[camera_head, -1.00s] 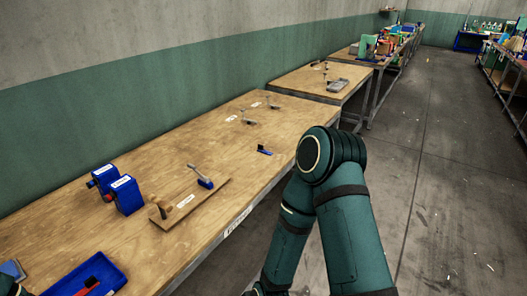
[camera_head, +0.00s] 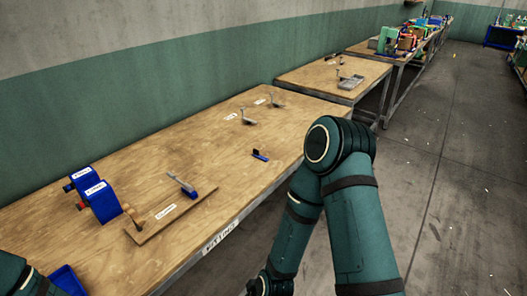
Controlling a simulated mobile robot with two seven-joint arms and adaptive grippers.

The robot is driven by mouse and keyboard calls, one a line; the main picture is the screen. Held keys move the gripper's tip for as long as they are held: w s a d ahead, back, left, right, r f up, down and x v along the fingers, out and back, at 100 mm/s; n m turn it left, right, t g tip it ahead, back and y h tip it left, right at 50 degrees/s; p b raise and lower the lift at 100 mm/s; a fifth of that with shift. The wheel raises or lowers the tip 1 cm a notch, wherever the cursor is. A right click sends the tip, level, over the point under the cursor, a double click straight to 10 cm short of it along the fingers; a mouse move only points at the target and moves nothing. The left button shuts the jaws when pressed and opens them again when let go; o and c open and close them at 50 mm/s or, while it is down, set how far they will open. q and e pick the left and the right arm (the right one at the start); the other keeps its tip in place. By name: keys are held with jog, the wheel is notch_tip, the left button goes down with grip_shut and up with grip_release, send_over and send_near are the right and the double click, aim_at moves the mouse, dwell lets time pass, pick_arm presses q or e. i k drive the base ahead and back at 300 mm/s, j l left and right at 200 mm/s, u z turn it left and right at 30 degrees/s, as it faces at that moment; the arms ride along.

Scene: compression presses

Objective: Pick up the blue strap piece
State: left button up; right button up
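A small blue piece with a dark upright part (camera_head: 260,155) lies alone on the near wooden bench, right of its middle. Another blue piece with a grey metal lever (camera_head: 183,187) sits on a brown wooden board (camera_head: 170,217) nearer to me. I cannot tell for sure which of these is the strap piece. My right arm rises at the bottom centre and bends back down; its gripper is below the frame. A part of my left arm shows in the bottom left corner, with its gripper out of view.
Two blue labelled blocks (camera_head: 98,201) stand left of the board. A blue tray (camera_head: 66,281) is partly hidden at the bottom left. Small grey levers (camera_head: 246,117) stand farther back. A second bench (camera_head: 330,75) adjoins behind. Bare bench surrounds the small blue piece.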

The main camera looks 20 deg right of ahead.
aim_at(256, 153)
jog(key=i+l, duration=0.15)
jog(key=l, duration=0.4)
jog(key=i+l+u, duration=0.1)
jog(key=l, duration=0.45)
jog(key=i+l+u, duration=0.1)
jog(key=l, duration=0.45)
jog(key=i+l, duration=0.2)
jog(key=l, duration=0.35)
jog(key=i+l+u, duration=0.1)
jog(key=l, duration=0.45)
jog(key=i+l, duration=0.15)
jog(key=l, duration=0.4)
jog(key=i+l+u, duration=0.15)
jog(key=l, duration=0.4)
jog(key=k, duration=0.05)
